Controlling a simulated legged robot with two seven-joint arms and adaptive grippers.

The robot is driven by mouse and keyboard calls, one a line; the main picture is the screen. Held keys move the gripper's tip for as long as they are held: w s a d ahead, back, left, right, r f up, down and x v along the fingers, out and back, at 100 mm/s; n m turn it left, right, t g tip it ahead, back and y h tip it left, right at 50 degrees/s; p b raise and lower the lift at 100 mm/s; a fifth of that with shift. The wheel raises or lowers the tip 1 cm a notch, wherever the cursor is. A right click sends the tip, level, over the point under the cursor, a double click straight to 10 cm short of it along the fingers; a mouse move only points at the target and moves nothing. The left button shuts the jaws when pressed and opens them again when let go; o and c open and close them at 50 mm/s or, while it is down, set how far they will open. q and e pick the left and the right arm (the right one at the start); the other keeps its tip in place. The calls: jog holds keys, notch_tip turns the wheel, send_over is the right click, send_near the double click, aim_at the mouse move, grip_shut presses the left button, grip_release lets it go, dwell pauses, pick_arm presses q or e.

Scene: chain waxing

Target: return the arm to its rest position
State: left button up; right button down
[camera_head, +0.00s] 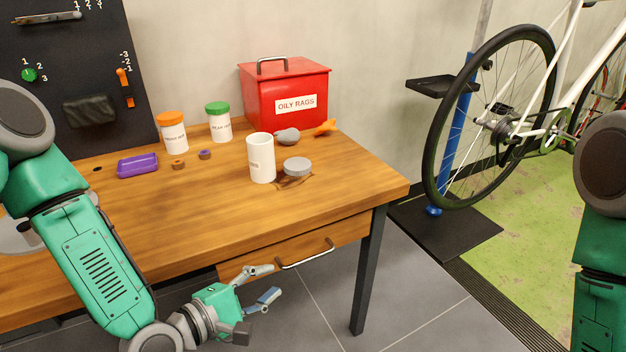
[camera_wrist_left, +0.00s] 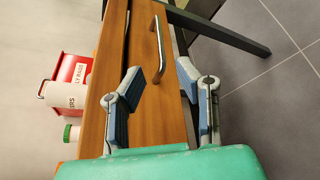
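My left gripper (camera_head: 262,284) is open and empty in the head view, in front of the table's drawer (camera_head: 300,245) and near its metal handle (camera_head: 305,255). The left wrist view shows its two fingers (camera_wrist_left: 165,95) spread apart with nothing between them. The drawer handle (camera_wrist_left: 162,48) is beyond the fingers in that view, and I cannot tell that anything touches it. My right arm (camera_head: 602,220) shows at the right edge of the head view, but its gripper is out of the picture.
A bicycle (camera_head: 490,120) on a stand is at right. Grey floor (camera_head: 420,290) lies clear before the table.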

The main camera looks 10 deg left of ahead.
pick_arm(q)
jog(key=s+a+f+m+g+y+p, duration=0.25)
jog(key=s+m+g+p, duration=0.2)
jog(key=s, duration=0.25)
jog(key=s+a+f+m+g+y+p, duration=0.1)
jog(key=s+f+m+g+y+p, duration=0.15)
jog(key=s+m, duration=0.35)
jog(key=s+a+m+g+y+p, duration=0.3)
jog(key=s+a+m+g+p, duration=0.2)
jog(key=s+a+m, duration=0.2)
jog(key=s+a, duration=0.2)
jog(key=s, duration=0.1)
jog(key=shift+s+a+r+m+y, duration=0.2)
jog(key=shift+a+r+m+y, duration=0.05)
jog(key=shift+m+y, duration=0.15)
jog(key=shift+w, duration=0.15)
